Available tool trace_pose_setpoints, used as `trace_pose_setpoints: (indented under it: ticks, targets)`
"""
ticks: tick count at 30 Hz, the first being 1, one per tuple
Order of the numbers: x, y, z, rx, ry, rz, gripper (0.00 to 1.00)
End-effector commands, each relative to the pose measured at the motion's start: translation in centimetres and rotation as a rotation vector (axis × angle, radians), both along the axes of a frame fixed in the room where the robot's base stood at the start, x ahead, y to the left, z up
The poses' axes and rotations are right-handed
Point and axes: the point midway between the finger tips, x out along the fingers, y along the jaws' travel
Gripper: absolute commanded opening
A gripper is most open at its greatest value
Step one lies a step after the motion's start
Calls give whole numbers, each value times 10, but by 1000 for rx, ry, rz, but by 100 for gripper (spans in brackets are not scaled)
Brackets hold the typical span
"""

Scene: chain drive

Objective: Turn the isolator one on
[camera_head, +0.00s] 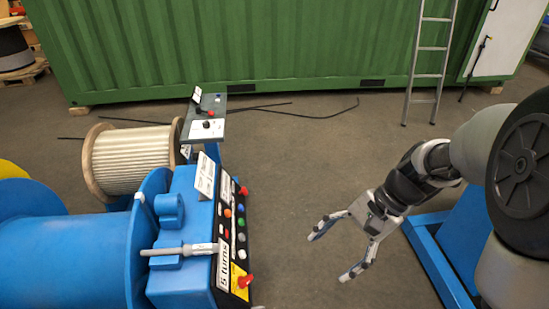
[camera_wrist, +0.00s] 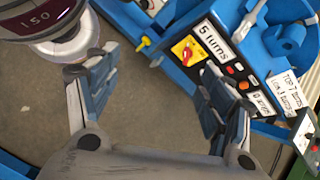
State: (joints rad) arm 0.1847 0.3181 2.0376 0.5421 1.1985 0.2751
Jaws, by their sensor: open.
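A blue control box (camera_head: 181,205) carries a sloped black panel with buttons and red rotary switches. One red switch on a yellow plate (camera_head: 245,282) sits at the panel's near end beside the "5 turns" label; it also shows in the wrist view (camera_wrist: 187,50). Another red switch (camera_head: 243,190) is at the panel's far end. A third red knob (camera_head: 210,112) is on a small stand behind. No label I can read says which is isolator one. My gripper (camera_head: 328,258) is open and empty, to the right of the box, apart from it.
A cable reel (camera_head: 130,153) and large blue drum (camera_head: 65,260) stand left. A green container (camera_head: 270,45) and ladder (camera_head: 428,65) are behind. Black cables (camera_head: 310,114) lie on the floor. Floor between the box and my gripper is clear.

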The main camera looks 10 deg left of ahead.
Motion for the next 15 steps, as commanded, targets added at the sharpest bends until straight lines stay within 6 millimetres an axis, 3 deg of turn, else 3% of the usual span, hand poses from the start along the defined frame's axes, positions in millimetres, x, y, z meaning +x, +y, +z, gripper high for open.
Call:
trace_pose_setpoints:
  ticks: [9,15]
  targets:
    - [55,11,-103,282,433,-365,74]
    - [67,16,-182,456,692,-595,74]
